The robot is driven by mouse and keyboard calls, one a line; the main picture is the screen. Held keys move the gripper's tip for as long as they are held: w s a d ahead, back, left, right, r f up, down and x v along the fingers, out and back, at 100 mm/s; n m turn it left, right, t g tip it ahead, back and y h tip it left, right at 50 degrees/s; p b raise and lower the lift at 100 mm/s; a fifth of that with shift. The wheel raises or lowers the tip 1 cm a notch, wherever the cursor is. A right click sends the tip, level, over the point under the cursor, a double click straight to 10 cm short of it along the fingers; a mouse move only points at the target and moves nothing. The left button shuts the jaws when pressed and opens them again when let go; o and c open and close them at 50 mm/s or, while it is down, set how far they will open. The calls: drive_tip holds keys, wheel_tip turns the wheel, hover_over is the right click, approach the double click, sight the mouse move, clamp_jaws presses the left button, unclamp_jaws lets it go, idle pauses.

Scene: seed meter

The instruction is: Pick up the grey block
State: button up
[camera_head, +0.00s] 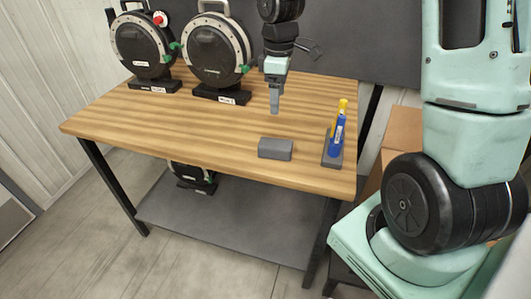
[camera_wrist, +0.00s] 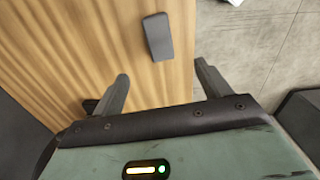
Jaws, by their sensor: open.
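The grey block (camera_head: 275,149) lies on the wooden table (camera_head: 200,133) near its front edge, right of the middle. It also shows in the wrist view (camera_wrist: 157,37), ahead of the fingers and between their lines. My gripper (camera_head: 275,108) hangs over the table, behind and above the block in the head view. In the wrist view my gripper (camera_wrist: 164,80) has its two fingers wide apart with nothing between them. It is apart from the block. No part of the block is covered by the gripper.
A blue and yellow marker pair (camera_head: 338,130) stands in a dark holder right of the block. Two round seed meters (camera_head: 215,50) (camera_head: 143,45) stand on black bases at the back. The table's front left is clear. Below is a grey shelf (camera_head: 235,220).

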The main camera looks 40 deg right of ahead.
hover_over(275, 143)
wheel_tip(275, 143, down, 11)
drive_tip(key=shift+s+r, duration=0.1)
drive_tip(key=shift+s, duration=0.05)
drive_tip(key=shift+d+f+p, duration=0.1)
drive_tip(key=shift+f+p, duration=0.5)
drive_tip(key=shift+f, duration=2.45)
drive_tip(key=c, duration=1)
